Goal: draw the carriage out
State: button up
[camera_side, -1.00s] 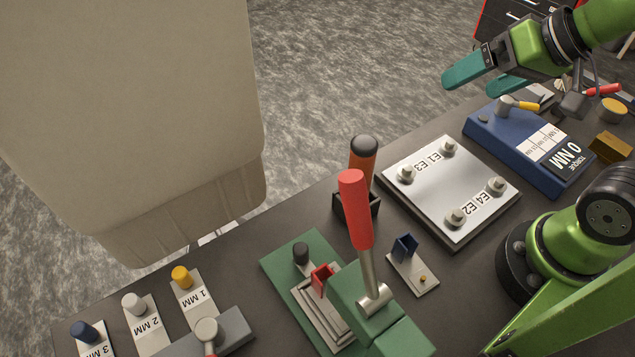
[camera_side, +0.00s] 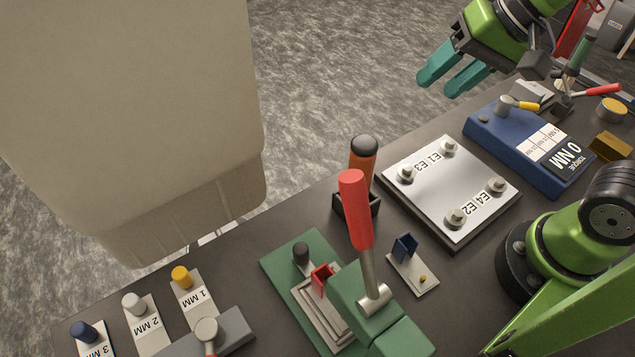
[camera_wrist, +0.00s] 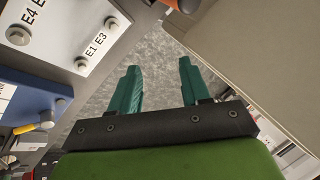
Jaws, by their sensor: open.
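A green press (camera_side: 285,262) with a red-handled lever (camera_side: 354,208) stands at the front middle of the bench in the side view. On its base lies a stepped grey slide, which looks like the carriage (camera_side: 318,312), with a red clip (camera_side: 321,279) on it and a black knob (camera_side: 301,252) at its far end. The press body hides its near end. My gripper (camera_side: 442,85) is open and empty, high at the upper right, well away from the press. In the wrist view the teal fingers (camera_wrist: 158,70) are apart with only floor between them.
A white bolt plate (camera_side: 450,190) and a blue torque device (camera_side: 528,148) lie right of the press. An orange-handled tool (camera_side: 362,160) stands upright in a black holder behind the lever. A large beige panel (camera_side: 130,110) hangs over the left side.

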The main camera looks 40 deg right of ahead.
aim_at(300, 247)
jog(key=w+a+m+g, duration=0.1)
jog(key=a, duration=0.2)
jog(key=w+a+f+m+g, duration=0.1)
jog(key=a, duration=0.3)
jog(key=w+a+f+g, duration=0.1)
jog(key=a+g, duration=0.1)
jog(key=a, duration=0.1)
jog(key=shift+w+a+f+m+y, duration=0.1)
jog(key=shift+w+a+m+y, duration=0.15)
jog(key=shift+a+m+y, duration=0.15)
jog(key=shift+c, duration=0.4)
jog(key=a+f+m+g, duration=0.3)
jog(key=a+f, duration=0.1)
jog(key=a, duration=0.5)
jog(key=shift+h, duration=0.3)
jog(key=x, duration=1.7)
jog(key=shift+s+a, duration=0.25)
jog(key=shift+s, duration=0.15)
jog(key=shift+r, duration=0.1)
grip_shut()
